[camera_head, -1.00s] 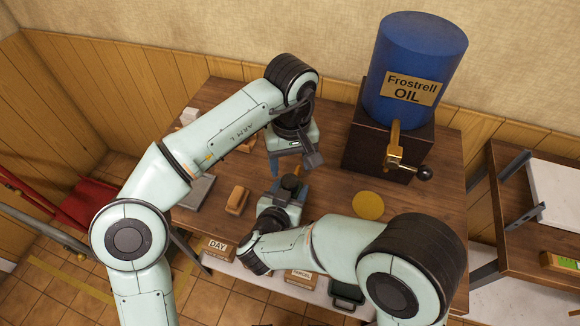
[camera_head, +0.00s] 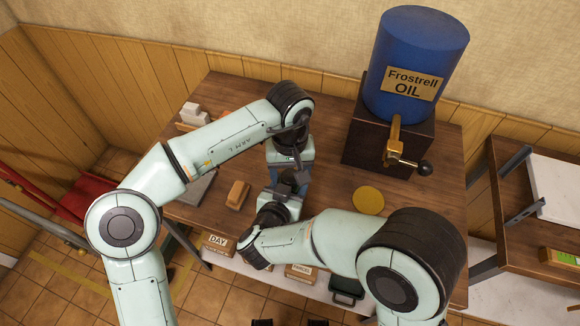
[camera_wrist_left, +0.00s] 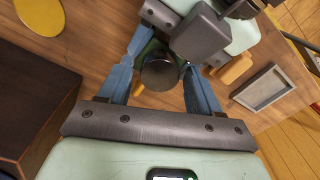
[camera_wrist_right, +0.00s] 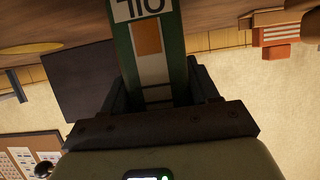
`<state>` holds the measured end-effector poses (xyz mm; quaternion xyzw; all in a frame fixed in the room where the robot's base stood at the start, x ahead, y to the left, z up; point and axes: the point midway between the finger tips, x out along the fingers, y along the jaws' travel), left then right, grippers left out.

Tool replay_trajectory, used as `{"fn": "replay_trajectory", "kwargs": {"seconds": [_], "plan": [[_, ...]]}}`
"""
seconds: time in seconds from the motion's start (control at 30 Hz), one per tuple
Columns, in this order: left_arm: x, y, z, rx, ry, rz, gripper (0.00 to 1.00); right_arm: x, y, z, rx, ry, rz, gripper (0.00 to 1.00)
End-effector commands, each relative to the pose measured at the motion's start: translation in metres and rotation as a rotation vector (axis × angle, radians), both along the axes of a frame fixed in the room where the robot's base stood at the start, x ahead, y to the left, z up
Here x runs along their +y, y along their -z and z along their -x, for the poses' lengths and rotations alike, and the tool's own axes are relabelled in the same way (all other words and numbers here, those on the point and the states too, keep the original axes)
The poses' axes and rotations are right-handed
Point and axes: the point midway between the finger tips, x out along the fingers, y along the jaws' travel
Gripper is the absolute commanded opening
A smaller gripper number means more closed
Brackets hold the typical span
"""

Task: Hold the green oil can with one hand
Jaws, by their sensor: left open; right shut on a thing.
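The green oil can (camera_wrist_right: 122,50), with a white and orange label, stands between the dark fingers of my right gripper (camera_wrist_right: 158,82) in the right wrist view. That gripper is shut on it. In the left wrist view the can's dark round top (camera_wrist_left: 160,73) lies between the blue fingers of my left gripper (camera_wrist_left: 163,62), which are open with a finger on each side. In the head view my left gripper (camera_head: 287,180) is close above my right gripper, and the two hide most of the can.
A blue oil drum (camera_head: 415,65) with a brass tap (camera_head: 395,140) stands on a dark box at the back right. A yellow disc (camera_head: 368,200) lies before it. A wooden block (camera_head: 237,194) and a grey tray (camera_head: 197,188) are left of the grippers.

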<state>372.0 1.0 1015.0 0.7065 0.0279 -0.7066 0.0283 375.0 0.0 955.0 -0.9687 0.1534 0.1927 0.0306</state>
Motion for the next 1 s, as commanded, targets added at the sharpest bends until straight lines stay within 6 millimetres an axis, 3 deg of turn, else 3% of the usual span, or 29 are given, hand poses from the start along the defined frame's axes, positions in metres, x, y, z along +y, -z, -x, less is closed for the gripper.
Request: {"fn": "replay_trajectory", "kwargs": {"seconds": [0.13,0.3,0.47,0.73,1.0], "plan": [[0.0,-0.0001,0.0,0.0,0.0,0.0,0.61,0.0001,-0.0006,-0.0002,-0.001,0.0,-0.001,0.0],[0.0,-0.0003,0.0,0.0,0.0,0.0,0.06,0.0001,-0.0006,-0.0002,-0.001,0.0,-0.001,0.0],[0.0,-0.0005,0.0001,0.0,-0.008,0.0,0.06,0.0,-0.0006,-0.0002,-0.001,0.0,-0.001,0.0],[0.0001,-0.0011,0.0001,-0.002,-0.277,-0.001,0.06,-0.0001,-0.0005,-0.0003,-0.001,0.0,-0.001,0.0],[0.0001,-0.0009,0.0001,0.0,-0.299,-0.001,0.06,-0.0002,-0.0005,-0.0003,-0.001,0.001,0.0,0.0]]}}
